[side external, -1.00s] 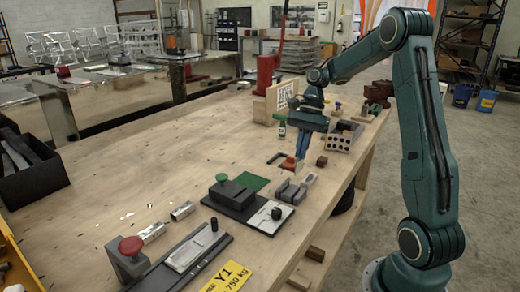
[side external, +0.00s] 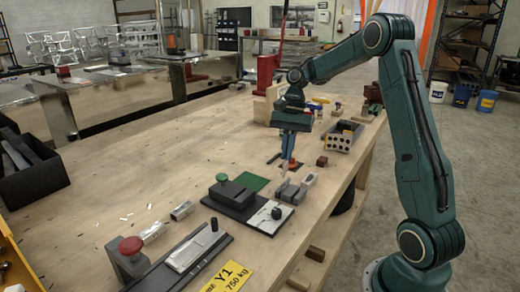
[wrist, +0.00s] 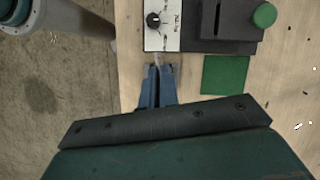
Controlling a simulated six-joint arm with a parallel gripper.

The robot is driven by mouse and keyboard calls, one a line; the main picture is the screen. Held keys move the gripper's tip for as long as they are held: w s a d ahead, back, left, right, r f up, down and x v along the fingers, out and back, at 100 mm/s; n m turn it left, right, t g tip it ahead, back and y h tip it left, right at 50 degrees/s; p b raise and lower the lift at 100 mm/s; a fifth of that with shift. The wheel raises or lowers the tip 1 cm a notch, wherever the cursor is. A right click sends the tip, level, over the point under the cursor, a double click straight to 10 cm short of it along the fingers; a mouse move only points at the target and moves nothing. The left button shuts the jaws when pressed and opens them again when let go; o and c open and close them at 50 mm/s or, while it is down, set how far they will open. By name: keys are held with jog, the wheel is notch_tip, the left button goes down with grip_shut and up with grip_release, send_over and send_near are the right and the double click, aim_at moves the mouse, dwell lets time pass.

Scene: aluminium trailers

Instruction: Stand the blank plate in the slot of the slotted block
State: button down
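My gripper (side external: 288,166) points down over the worktable, its blue fingers close together on a small, thin, pale piece that I take for the blank plate (wrist: 157,59). The plate shows nearly edge-on between the fingertips in the wrist view and is hard to make out in the side view. The grey slotted block (side external: 286,192) stands just in front of and below my fingertips in the side view. In the wrist view my fingers (wrist: 157,72) hide most of the block. I cannot tell whether plate and block touch.
A black fixture with a green knob (side external: 231,191) and a white panel with a black dial (side external: 269,217) stand close by. A green sheet (side external: 251,183) lies behind them. A grey box with round holes (side external: 341,141) and a small brown block (side external: 322,161) are to the right.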

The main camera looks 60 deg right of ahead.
jog(key=w+a+n+g+h, duration=0.1)
jog(key=w+a+n, duration=0.3)
jog(key=a+n, duration=0.2)
jog(key=w+a+f+n+g+h, duration=0.1)
jog(key=w+a+n, duration=0.4)
jog(key=a, duration=0.6)
jog(key=shift+f+n+g+h, duration=0.3)
jog(key=shift+n+g+h, duration=0.2)
jog(key=shift+g+h, duration=0.1)
jog(key=shift+w, duration=0.1)
jog(key=shift+a+f, duration=0.1)
jog(key=shift+a, duration=0.05)
jog(key=shift+s+d+f+n+h, duration=0.1)
jog(key=shift+s+f+n+h, duration=0.2)
jog(key=shift+s+f+n, duration=0.65)
jog(key=shift+s+d+f+n+h, duration=0.1)
jog(key=shift+s+f+n+h, duration=0.2)
jog(key=shift+s+f+n, duration=0.65)
jog(key=shift+s+f, duration=0.1)
jog(key=shift+s, duration=0.1)
